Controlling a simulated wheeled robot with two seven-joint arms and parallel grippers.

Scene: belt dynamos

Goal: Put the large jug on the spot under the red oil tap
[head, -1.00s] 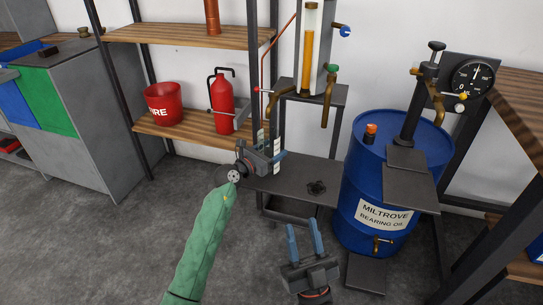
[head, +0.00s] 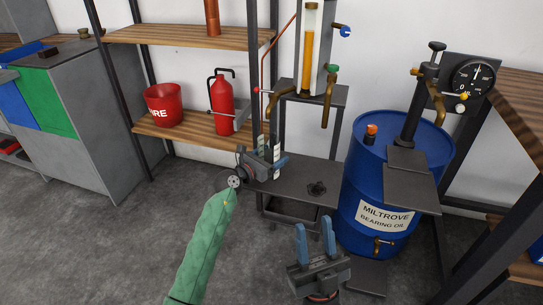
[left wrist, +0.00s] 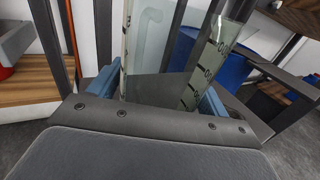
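The large jug (head: 277,157) is clear, with white graduated strips on its sides. It stands upright over the left part of the low dark stand; I cannot tell whether its base touches. In the left wrist view the jug (left wrist: 205,62) fills the space between the blue fingers. My left gripper (head: 270,160) is shut on it, a finger against each side. The red oil tap (head: 273,104) is a brass spout with a red knob, above the stand. A dark round spot (head: 317,188) lies on the stand, right of the jug. My right gripper (head: 315,241) is open and empty in front.
The low stand (head: 300,197) is clear right of the jug. A green-knobbed tap (head: 328,100) hangs beside the red one. A blue oil drum (head: 356,165) stands at right. A shelf (head: 172,126) with a bucket (head: 164,105) and extinguisher (head: 222,104) is at left.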

